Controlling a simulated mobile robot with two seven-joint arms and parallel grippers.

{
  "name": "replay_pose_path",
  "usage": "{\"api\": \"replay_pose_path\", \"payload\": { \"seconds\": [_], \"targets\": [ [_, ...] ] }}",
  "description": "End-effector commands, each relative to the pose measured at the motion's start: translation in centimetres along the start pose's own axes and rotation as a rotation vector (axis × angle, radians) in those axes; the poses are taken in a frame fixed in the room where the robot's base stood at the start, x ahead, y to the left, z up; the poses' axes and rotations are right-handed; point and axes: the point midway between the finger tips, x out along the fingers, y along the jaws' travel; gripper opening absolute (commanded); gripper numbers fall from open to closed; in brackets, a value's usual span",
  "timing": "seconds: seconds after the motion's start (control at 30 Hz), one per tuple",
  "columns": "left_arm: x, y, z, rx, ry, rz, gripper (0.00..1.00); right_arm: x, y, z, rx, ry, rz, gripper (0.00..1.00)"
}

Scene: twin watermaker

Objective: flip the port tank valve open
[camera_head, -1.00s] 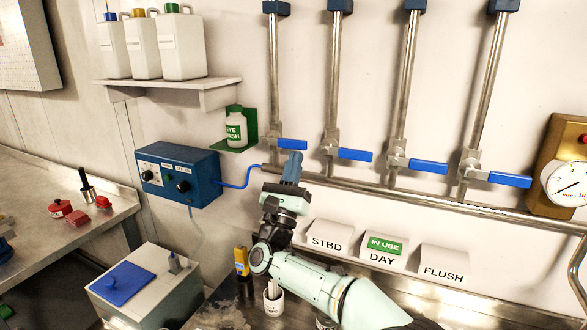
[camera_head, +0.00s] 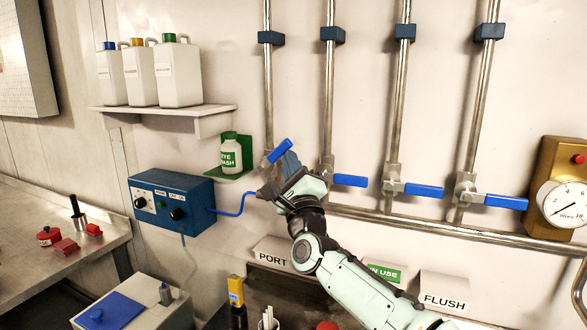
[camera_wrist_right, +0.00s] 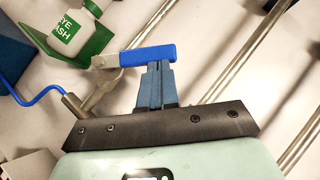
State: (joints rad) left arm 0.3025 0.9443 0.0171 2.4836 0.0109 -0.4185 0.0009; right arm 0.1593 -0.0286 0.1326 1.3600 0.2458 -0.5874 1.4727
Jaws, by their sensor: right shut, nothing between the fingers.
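The leftmost of the wall valves has a blue lever (camera_head: 279,151), now tilted up to the right, on a steel pipe above the PORT label (camera_head: 272,255). In the right wrist view the same blue lever (camera_wrist_right: 148,55) lies across the tips of my right gripper (camera_wrist_right: 155,75). My right gripper (camera_head: 288,163) is shut with nothing between its fingers, its tips at the underside of the lever, touching or very close. The gripper and wrist hide the lower part of this valve in the head view. My left gripper is not in view.
Three more valves have level blue levers, the nearest one (camera_head: 350,180) just right of my gripper. The eye wash bottle (camera_head: 231,154) in its green holder and the blue control box (camera_head: 172,202) are close on the left. A pressure gauge (camera_head: 566,203) is far right.

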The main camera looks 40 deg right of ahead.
Motion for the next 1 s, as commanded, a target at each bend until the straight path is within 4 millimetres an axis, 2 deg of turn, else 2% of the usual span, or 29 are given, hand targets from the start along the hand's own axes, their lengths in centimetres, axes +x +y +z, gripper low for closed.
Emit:
{"api": "replay_pose_path", "payload": {
  "seconds": [0.03, 0.27, 0.5, 0.7, 1.0],
  "targets": [
    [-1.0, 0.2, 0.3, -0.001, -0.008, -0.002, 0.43, 0.5, -0.8, 0.6, -0.029, -0.001, 0.029, 0.00],
    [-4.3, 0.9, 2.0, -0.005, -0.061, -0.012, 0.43, 2.0, -1.6, 2.0, -0.182, -0.002, 0.185, 0.00],
    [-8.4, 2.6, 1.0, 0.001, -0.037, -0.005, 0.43, 3.1, -1.6, 3.1, -0.314, -0.001, 0.319, 0.00],
    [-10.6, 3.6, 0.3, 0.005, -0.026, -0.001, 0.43, 3.7, -1.3, 3.7, -0.370, -0.001, 0.375, 0.00],
    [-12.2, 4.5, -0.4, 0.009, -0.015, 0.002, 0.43, 4.5, -1.0, 4.4, -0.370, 0.001, 0.370, 0.00]
  ]
}}
